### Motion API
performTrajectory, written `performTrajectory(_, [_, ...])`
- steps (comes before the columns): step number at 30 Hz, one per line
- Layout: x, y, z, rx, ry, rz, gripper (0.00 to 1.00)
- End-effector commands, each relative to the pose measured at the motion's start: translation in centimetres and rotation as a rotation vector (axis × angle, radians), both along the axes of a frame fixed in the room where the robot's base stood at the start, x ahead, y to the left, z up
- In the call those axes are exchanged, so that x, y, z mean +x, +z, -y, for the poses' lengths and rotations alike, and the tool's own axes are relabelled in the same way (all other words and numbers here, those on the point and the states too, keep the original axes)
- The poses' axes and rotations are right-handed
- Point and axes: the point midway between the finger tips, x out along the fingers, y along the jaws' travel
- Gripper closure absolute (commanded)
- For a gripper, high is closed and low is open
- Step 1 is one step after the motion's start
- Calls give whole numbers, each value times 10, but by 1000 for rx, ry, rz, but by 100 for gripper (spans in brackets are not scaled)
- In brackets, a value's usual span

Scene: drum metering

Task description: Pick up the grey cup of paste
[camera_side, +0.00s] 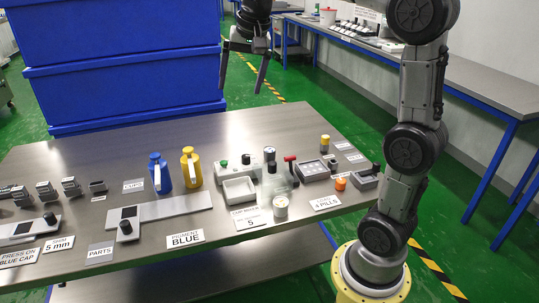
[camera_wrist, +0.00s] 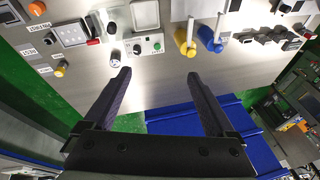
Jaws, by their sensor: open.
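My gripper (camera_side: 243,86) hangs open and empty, fingers down, beyond the far edge of the table in the side view. Its two spread fingers also show in the wrist view (camera_wrist: 158,75), with bare table edge and floor between them. A small grey cylinder with a dark top (camera_side: 269,154), which looks like the grey cup, stands upright near the far edge. It also shows in the wrist view (camera_wrist: 115,58), just beyond the left fingertip and apart from it. Its contents are too small to make out.
A green-button box (camera_side: 246,172) stands beside the cylinder, with a red-handled lever (camera_side: 291,160) on the other side. A blue jug (camera_side: 158,175) and a yellow jug (camera_side: 191,168) stand farther left. A yellow-topped cylinder (camera_side: 325,143) is to the right. Large blue bins (camera_side: 130,90) rise behind.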

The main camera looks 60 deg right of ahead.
Motion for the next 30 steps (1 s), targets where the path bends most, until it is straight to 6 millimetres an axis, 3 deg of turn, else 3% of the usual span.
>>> performTrajectory(1, [17,-10,22,15,-59,-24,10])
performTrajectory(6, [57,-50,90,62,-229,-92,10])
performTrajectory(10, [73,-95,146,96,-338,-148,10])
performTrajectory(15, [72,-158,205,136,-430,-220,10])
performTrajectory(19, [60,-195,227,166,-474,-274,10])
performTrajectory(22, [51,-209,236,178,-494,-292,10])
performTrajectory(26, [49,-221,237,180,-499,-293,10])
performTrajectory(30, [49,-248,237,180,-497,-293,10])
